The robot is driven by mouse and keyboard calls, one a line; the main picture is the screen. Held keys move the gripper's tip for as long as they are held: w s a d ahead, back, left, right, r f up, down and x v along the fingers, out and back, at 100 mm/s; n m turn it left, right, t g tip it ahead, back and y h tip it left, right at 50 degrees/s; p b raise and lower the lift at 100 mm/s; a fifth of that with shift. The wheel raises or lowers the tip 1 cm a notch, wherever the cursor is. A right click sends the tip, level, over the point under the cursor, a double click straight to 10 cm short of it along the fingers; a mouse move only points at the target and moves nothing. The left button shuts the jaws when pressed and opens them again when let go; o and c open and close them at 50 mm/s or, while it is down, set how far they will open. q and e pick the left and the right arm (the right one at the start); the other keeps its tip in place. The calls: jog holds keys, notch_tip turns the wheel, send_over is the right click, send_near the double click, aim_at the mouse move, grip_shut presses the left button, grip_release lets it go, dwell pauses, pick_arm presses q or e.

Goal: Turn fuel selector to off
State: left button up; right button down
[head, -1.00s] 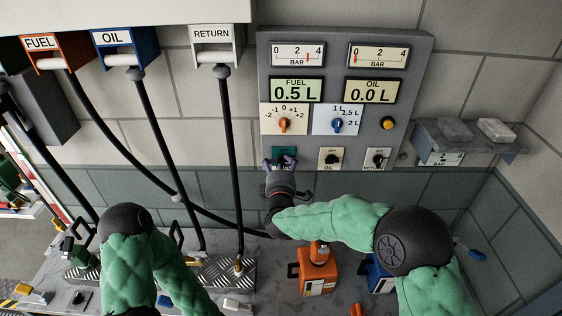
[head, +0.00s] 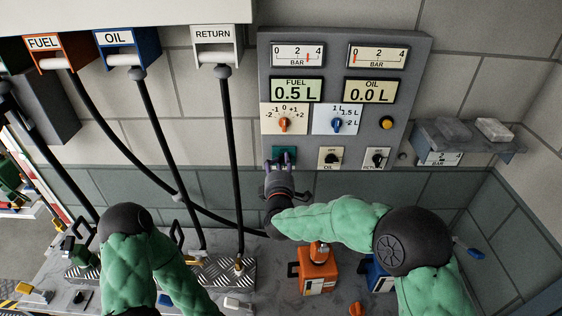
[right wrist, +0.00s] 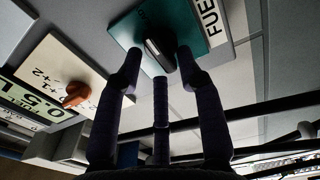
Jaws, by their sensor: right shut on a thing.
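The fuel selector is a black knob (right wrist: 160,50) on a teal plate (right wrist: 195,20) with a FUEL label beside it, low on the grey panel. In the head view the teal plate (head: 284,150) shows, but my gripper hides the knob. My right gripper (head: 280,162) reaches up to this plate. In the right wrist view its dark fingers (right wrist: 160,60) stand on both sides of the knob and are shut on it. The knob's exact pointer direction is hard to read. My left arm shows at lower left, but its gripper is out of view.
Above are the orange fuel dial (head: 284,125), blue dial (head: 337,126) and FUEL display (head: 296,90) reading 0.5 L. An orange can (head: 318,272) stands below. Hoses hang at left.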

jog(key=shift+d+f, duration=0.55)
jog(key=shift+f, duration=0.05)
jog(key=shift+n+p, duration=0.3)
jog(key=shift+p, duration=0.45)
jog(key=c, duration=1.2)
grip_release()
jog(key=shift+w, duration=0.1)
jog(key=shift+w+d+f+h, duration=0.1)
jog(key=shift+w+f+h, duration=0.05)
jog(key=shift+h, duration=0.25)
jog(key=shift+o, duration=0.6)
jog(key=shift+w+d, duration=0.15)
jog(key=shift+c, duration=0.2)
jog(key=shift+r, duration=0.2)
jog(key=shift+c, duration=0.4)
